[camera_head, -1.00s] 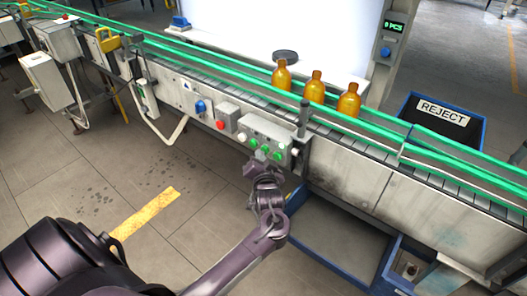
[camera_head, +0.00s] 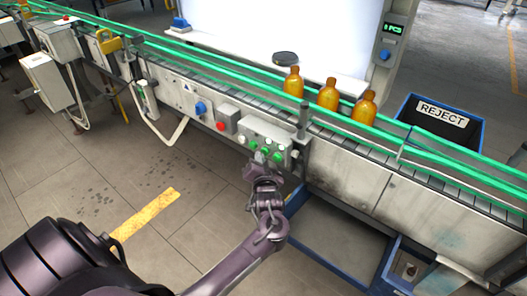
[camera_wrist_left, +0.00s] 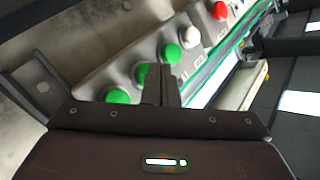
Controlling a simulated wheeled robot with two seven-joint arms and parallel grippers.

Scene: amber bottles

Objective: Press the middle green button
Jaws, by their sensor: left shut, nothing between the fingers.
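A grey control box (camera_head: 257,127) on the conveyor's side carries a row of green buttons with a white one at its end. In the left wrist view the middle green button (camera_wrist_left: 140,74) is partly hidden behind my fingers, between a green button above (camera_wrist_left: 172,53) and another below (camera_wrist_left: 118,97). My left gripper (camera_head: 259,157) is shut and empty, its fingertips at the front of the box. The fingers (camera_wrist_left: 161,76) overlap the middle button's right side in the wrist view. I cannot tell whether they touch it. My right gripper is not in view.
Three amber bottles (camera_head: 328,95) stand on the conveyor between green rails (camera_head: 240,68). A red button (camera_head: 221,126) and a blue knob (camera_head: 201,107) sit left of the box. A blue reject bin (camera_head: 472,128) stands behind right. The floor in front is open.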

